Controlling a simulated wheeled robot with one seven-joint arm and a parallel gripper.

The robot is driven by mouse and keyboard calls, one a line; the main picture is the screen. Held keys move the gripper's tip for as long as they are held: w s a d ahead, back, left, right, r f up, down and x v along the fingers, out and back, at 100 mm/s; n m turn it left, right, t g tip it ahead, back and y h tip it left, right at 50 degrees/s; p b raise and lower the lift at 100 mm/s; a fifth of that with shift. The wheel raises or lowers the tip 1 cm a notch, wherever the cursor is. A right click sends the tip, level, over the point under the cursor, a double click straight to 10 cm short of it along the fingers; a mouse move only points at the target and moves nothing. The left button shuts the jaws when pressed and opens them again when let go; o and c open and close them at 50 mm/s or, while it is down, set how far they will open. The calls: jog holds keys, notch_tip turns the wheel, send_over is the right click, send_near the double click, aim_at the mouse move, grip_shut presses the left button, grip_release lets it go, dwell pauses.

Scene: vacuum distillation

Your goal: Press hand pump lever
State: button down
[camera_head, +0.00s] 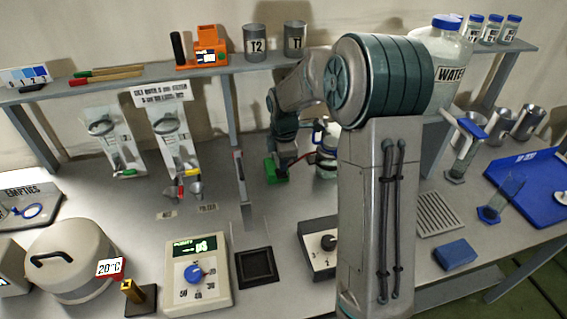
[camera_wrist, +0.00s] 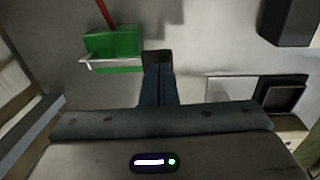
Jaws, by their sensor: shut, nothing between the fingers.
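The hand pump is a small green block (camera_wrist: 118,42) in the upper left of the wrist view. It also shows in the head view (camera_head: 276,171), partly behind my arm. A thin pale metal bar (camera_wrist: 108,63), which looks like its lever, runs across the near side of the block. A red rod or hose (camera_wrist: 104,12) leads away from the block. My gripper (camera_wrist: 157,57) is shut and empty, its dark fingertips just right of the block, close to the bar's right end. I cannot tell whether they touch it.
A flask with a blue top (camera_head: 327,150) stands right of the pump, partly hidden by my arm. A grey post (camera_head: 242,185) stands left of the pump. A control box with a dark knob (camera_head: 320,245) and a black square pad (camera_head: 257,266) lie nearer. A shelf (camera_head: 130,80) runs above.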

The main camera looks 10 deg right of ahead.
notch_tip(320, 180, up, 12)
jog(key=shift+s+f+b, duration=0.2)
jog(key=shift+s+b, duration=0.15)
jog(key=shift+b, duration=0.1)
dwell(1.7)
jog(key=s+m+t, duration=0.2)
jog(key=s+m, duration=1.6)
jog(key=s, duration=0.9)
jog(key=shift+w, duration=0.1)
